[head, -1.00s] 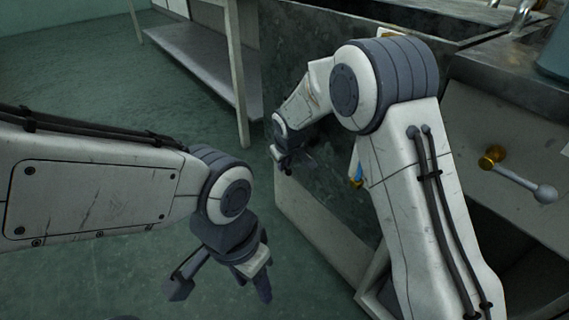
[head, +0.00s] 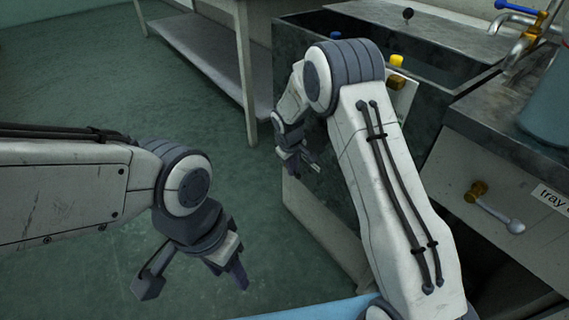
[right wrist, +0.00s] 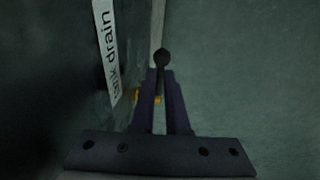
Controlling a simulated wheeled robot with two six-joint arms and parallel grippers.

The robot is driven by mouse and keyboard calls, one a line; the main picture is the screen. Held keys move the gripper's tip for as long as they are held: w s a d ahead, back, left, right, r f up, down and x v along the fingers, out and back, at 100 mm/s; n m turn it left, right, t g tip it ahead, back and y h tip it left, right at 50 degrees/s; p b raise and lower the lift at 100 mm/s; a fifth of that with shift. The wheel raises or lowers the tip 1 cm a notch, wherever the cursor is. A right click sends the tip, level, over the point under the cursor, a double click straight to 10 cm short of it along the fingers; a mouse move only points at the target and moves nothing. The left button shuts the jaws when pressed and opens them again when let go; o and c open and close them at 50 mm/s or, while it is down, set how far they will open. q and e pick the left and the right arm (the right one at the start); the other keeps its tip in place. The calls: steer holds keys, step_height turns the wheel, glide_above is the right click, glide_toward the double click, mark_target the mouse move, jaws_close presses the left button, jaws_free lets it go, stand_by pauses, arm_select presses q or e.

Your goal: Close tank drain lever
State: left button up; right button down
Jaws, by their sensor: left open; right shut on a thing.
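The tank drain lever (right wrist: 162,58) shows in the right wrist view as a dark bar with a round knob, pointing away from the camera. Brass parts (right wrist: 137,96) show beside and behind the fingers. A "tank drain" label (right wrist: 107,45) is on the dark tank wall to the left. My right gripper (right wrist: 161,80) is shut on the lever, with the knob just beyond its fingertips. In the head view my right gripper (head: 301,160) is beside the tank's front, and the lever cannot be made out there. My left gripper (head: 195,281) is open and empty above the floor.
The dark tank (head: 292,50) stands at the back right. A second lever (head: 500,217) with a pale knob and a partly cut-off "tray" label (head: 550,198) is on the right-hand cabinet. A steel table (head: 205,58) stands at the back. The green floor is clear at left.

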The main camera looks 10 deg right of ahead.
steer(key=shift+w+r, duration=0.1)
steer(key=shift+w, duration=0.05)
steer(key=c, duration=0.9)
jaws_free()
steer(key=p+v, duration=0.4)
steer(key=v, duration=0.6)
steer(key=shift+r+p, duration=0.25)
steer(key=shift+p, duration=0.15)
